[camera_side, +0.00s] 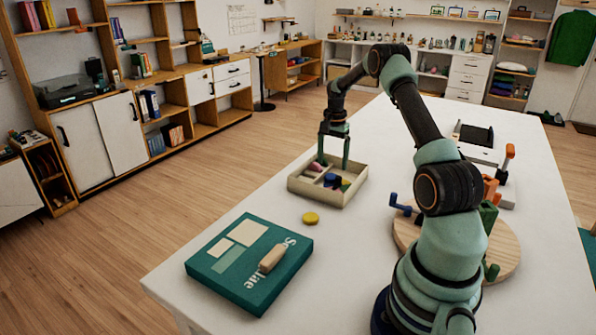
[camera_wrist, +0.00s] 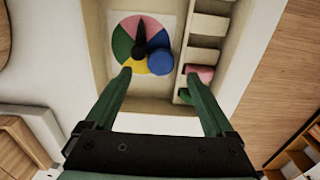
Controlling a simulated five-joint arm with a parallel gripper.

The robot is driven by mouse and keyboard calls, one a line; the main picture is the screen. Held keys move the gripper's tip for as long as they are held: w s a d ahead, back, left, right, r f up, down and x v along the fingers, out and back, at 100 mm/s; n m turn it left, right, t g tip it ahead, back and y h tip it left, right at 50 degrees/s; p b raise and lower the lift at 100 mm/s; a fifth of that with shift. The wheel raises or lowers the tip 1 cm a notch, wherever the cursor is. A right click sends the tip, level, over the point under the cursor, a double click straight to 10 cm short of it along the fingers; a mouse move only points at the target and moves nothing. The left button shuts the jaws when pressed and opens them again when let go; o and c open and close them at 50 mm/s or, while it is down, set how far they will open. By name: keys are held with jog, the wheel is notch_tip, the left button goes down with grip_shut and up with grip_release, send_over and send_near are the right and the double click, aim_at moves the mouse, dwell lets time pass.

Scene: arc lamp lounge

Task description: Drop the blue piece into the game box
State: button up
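The game box (camera_side: 340,198) is a cream open tray on the white table, with compartments on one side. A blue round piece (camera_wrist: 160,62) lies inside it, over the edge of a multicoloured spinner wheel (camera_wrist: 134,58) with a dark pointer; the blue piece also shows in the side view (camera_side: 332,179). My gripper (camera_wrist: 158,80) is open and empty, fingers apart, pointing down over the box; in the side view my gripper (camera_side: 333,162) is just above the box. The blue piece appears between the fingertips in the wrist view, with no visible grip on it.
A pink piece (camera_wrist: 201,74) lies in a box compartment. A yellow disc (camera_side: 311,218) lies on the table in front of the box. A teal box (camera_side: 213,272) lies near the front edge. A round wooden board (camera_side: 507,248) with coloured pegs stands right, partly behind my arm.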

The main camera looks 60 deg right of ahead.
jog(key=shift+r, duration=0.15)
notch_tip(320, 180, up, 12)
dwell(0.6)
jog(key=w+a+r+n+t+h, duration=0.1)
jog(key=a+r+n, duration=0.35)
jog(key=a, duration=0.55)
jog(key=w+a+r+n+t, duration=0.1)
jog(key=a+r+n, duration=0.35)
jog(key=a, duration=0.65)
jog(key=s+a+f+n+t, duration=0.1)
jog(key=s+a+n, duration=0.3)
jog(key=a, duration=0.5)
jog(key=s+a+f+n+t+y, duration=0.1)
jog(key=s+a+n+t, duration=0.1)
jog(key=s+a+n, duration=0.3)
jog(key=s+a, duration=0.1)
jog(key=a, duration=0.2)
jog(key=shift+s+a+t, duration=0.25)
jog(key=shift+a+t, duration=0.05)
jog(key=shift+a, duration=0.1)
